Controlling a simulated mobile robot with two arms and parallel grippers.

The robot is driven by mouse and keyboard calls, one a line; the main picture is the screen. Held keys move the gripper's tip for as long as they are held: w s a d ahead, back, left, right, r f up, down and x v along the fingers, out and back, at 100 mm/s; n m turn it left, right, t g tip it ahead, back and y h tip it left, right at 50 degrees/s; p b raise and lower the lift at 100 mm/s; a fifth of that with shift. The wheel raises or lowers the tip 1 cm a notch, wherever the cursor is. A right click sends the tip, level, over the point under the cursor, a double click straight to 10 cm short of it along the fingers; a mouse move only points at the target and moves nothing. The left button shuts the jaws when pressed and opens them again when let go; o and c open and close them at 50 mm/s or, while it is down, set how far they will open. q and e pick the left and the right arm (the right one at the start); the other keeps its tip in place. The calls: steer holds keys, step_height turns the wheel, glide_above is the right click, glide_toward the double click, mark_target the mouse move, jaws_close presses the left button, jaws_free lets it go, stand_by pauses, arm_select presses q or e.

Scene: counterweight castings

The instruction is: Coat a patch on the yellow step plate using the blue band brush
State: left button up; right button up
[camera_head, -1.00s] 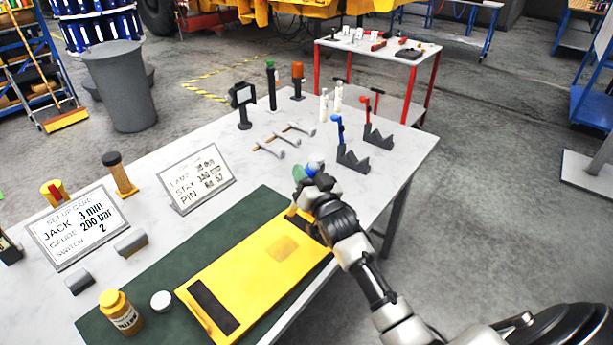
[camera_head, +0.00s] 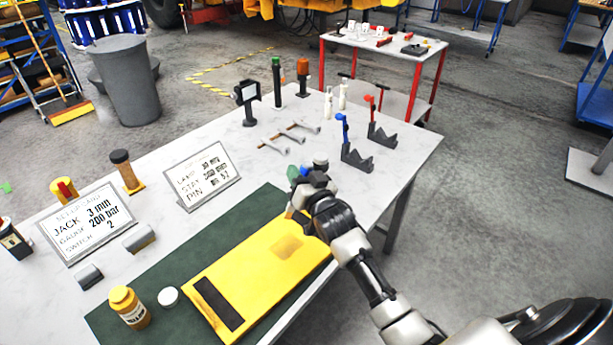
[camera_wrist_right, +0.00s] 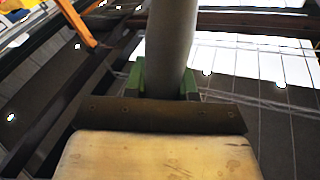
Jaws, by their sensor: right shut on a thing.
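The yellow step plate (camera_head: 255,279) lies on the green mat, with a dark strip at its near end and a faint darker yellow patch (camera_head: 287,247) toward its far end. My right gripper (camera_head: 303,180) is above the plate's far end, shut on the brush. A bit of blue (camera_head: 304,171) shows at the gripper, probably the brush's band. In the right wrist view, the green fingertips (camera_wrist_right: 164,82) pinch the grey handle, above a dark ferrule and pale bristles of the brush (camera_wrist_right: 158,153). Whether the bristles touch the plate is not clear. My left gripper is out of view.
A yellow-capped jar (camera_head: 128,306) and a white lid (camera_head: 168,297) stand by the plate's near end. Two sign cards (camera_head: 203,174), grey blocks, wrenches (camera_head: 290,137) and dark brackets with blue and red handles (camera_head: 356,158) occupy the white table (camera_head: 415,150).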

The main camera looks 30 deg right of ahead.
arm_select(q)
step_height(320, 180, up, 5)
steer(key=p, duration=0.4)
arm_select(e)
steer(key=a+r+g+y, duration=0.1)
steer(key=a+r+g, duration=0.15)
steer(key=a, duration=0.25)
arm_select(q)
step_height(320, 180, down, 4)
steer(key=b, duration=0.5)
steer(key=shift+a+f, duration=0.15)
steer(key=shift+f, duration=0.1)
arm_select(e)
steer(key=f, duration=0.5)
steer(key=shift+s+a, duration=0.3)
steer(key=shift+s, duration=0.1)
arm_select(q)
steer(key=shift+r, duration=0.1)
arm_select(e)
steer(key=shift+r, duration=0.1)
